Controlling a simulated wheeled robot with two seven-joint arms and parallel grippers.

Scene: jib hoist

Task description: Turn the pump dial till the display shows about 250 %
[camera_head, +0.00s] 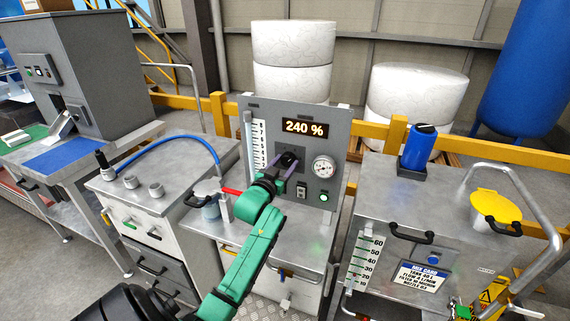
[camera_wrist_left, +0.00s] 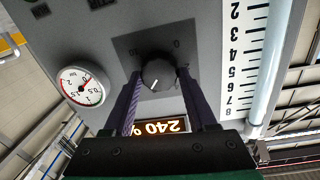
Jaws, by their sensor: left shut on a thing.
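The pump dial (camera_wrist_left: 158,75) is a round black knob with a white pointer line on a dark square plate. In the head view the dial (camera_head: 288,160) is partly hidden by my gripper. The display (camera_head: 304,128) shows 240 % in orange digits; it is upside down and partly covered in the left wrist view (camera_wrist_left: 160,127). My left gripper (camera_wrist_left: 160,82) is shut on the dial, one finger on each side; it also shows in the head view (camera_head: 287,168). My right gripper is in neither view.
A pressure gauge (camera_head: 323,167) and a lit green button (camera_head: 323,197) sit right of the dial. A scale tube (camera_head: 249,145) stands at the panel's left. A cart with a blue bottle (camera_head: 419,147) and yellow lid (camera_head: 495,207) is to the right.

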